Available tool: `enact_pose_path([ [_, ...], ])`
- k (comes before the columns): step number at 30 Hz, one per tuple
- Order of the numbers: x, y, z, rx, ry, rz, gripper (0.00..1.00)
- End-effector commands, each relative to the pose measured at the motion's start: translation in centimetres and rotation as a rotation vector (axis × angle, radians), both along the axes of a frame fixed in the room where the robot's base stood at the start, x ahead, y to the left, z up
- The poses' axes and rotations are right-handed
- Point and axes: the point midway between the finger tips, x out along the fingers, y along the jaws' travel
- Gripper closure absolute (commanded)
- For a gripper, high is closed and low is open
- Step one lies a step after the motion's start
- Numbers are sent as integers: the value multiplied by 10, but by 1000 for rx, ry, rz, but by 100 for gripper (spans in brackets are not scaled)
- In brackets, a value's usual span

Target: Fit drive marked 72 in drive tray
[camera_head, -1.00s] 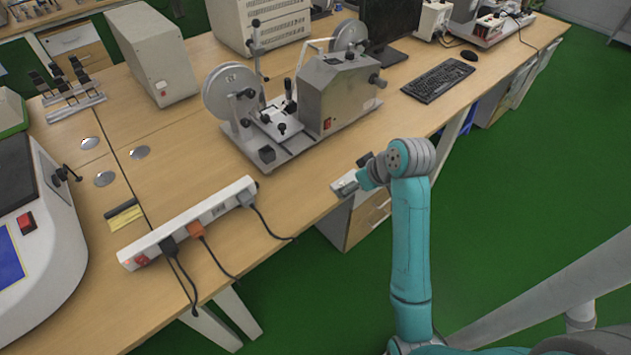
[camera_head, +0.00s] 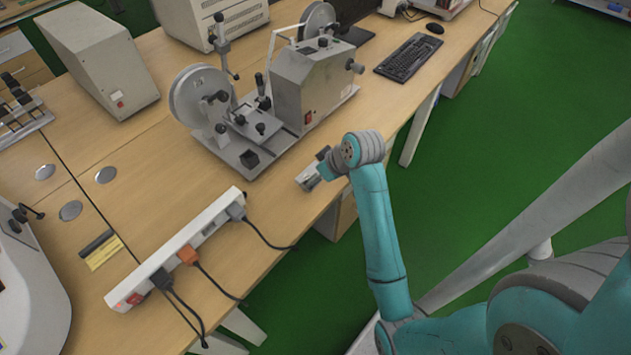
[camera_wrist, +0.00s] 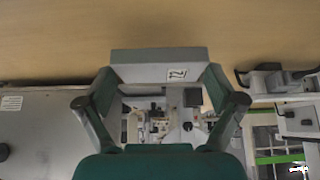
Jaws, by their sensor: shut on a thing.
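A grey drive (camera_wrist: 150,72) with a label that looks like a sideways 72 is between the fingers of my gripper (camera_wrist: 158,88) in the wrist view. The gripper is shut on it. In the head view my gripper (camera_head: 326,165) is near the front edge of the wooden bench (camera_head: 230,310), and the small grey drive (camera_head: 308,178) shows at its tip. The drive appears to be held above the bench, but the gap is hard to judge. I cannot make out a drive tray in either view.
A reel machine (camera_head: 300,90) stands behind my gripper. A power strip (camera_head: 175,250) with cables lies to the left. A keyboard (camera_head: 408,57) and a mouse (camera_head: 434,28) are farther back. Bare bench lies between the strip and the machine; green floor (camera_head: 500,140) is to the right.

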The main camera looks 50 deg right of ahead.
Motion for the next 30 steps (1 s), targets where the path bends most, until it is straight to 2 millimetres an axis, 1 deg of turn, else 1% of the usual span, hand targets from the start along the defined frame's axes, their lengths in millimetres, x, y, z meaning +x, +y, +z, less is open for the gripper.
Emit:
enact_pose_path([
  [5,0,0,-13,1,1,1,45],
  [9,-1,0,-32,1,2,0,45],
  [12,0,0,-40,1,1,1,45],
  [23,0,0,-43,-1,0,1,45],
  [24,0,0,-43,-1,0,1,0],
  [30,0,0,-43,-1,0,1,0],
])
